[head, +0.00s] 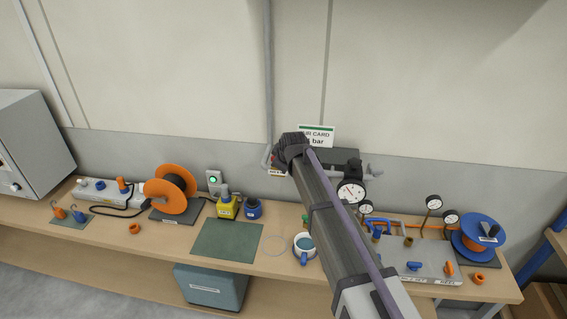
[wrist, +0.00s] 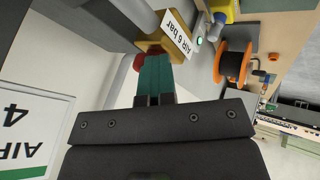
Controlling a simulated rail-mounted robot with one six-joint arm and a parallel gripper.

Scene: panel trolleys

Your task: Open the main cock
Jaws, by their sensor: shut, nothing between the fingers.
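The main cock shows in the wrist view as a brass-coloured body (wrist: 152,46) on a grey pipe, with a white "AIR 6 bar" tag (wrist: 180,33) beside it. A red part (wrist: 140,63), perhaps its handle, is mostly hidden behind my fingers. My gripper (wrist: 155,60) has teal fingers that are shut together and empty. Their tips are close to the brass body and the red part; I cannot tell if they touch. In the head view my gripper (head: 291,142) is in front of the wall pipe's lower end, and it and my arm hide the cock.
The bench holds an orange reel (head: 172,188), a yellow device (head: 228,207), a mug (head: 305,246), a blue reel (head: 480,238) and several gauges such as the large one (head: 351,192). A vertical pipe (head: 267,80) runs down the wall. A green mat (head: 228,241) is bare.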

